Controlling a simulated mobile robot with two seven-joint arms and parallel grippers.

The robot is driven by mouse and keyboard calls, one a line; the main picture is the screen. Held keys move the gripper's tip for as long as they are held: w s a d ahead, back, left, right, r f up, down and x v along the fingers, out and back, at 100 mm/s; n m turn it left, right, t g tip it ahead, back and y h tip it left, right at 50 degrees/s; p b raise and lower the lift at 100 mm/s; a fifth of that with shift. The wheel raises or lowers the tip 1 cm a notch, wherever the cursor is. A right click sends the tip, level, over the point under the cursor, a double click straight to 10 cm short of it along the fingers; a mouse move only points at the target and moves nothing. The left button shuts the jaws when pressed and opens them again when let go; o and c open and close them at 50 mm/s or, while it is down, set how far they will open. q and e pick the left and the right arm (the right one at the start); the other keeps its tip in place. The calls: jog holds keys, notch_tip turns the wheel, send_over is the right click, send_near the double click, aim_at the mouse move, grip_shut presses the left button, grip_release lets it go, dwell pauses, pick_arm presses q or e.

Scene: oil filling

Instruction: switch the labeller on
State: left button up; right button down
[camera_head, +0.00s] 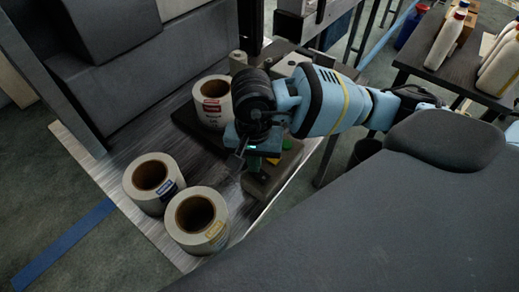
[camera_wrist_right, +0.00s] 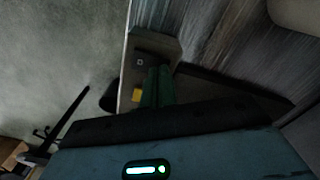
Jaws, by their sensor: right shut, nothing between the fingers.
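The labeller appears to be the dark, low machine (camera_head: 190,122) on the table, with a white label roll (camera_head: 212,113) standing on it. A small grey box (camera_head: 258,187) sits at its front edge and also shows in the right wrist view (camera_wrist_right: 165,47), with a small square mark on top. A yellow part (camera_head: 287,143) shows beside my gripper, and again in the wrist view (camera_wrist_right: 137,95). My right gripper (camera_head: 253,162) is over this box, its green fingers (camera_wrist_right: 157,87) shut and empty. Contact cannot be told. My left gripper is out of view.
Two label rolls (camera_head: 154,181) (camera_head: 197,219) stand on the near left of the table (camera_head: 105,150). A side table (camera_head: 450,72) at the upper right holds several white bottles. A large grey surface fills the lower right.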

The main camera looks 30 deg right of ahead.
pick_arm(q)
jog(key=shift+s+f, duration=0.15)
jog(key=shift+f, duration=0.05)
pick_arm(e)
jog(key=shift+f, duration=0.35)
jog(key=shift+r+p, duration=1.3)
jog(key=shift+r, duration=2.3)
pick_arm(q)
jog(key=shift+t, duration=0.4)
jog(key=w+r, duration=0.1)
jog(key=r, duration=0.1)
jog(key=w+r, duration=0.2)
pick_arm(e)
jog(key=shift+f, duration=0.1)
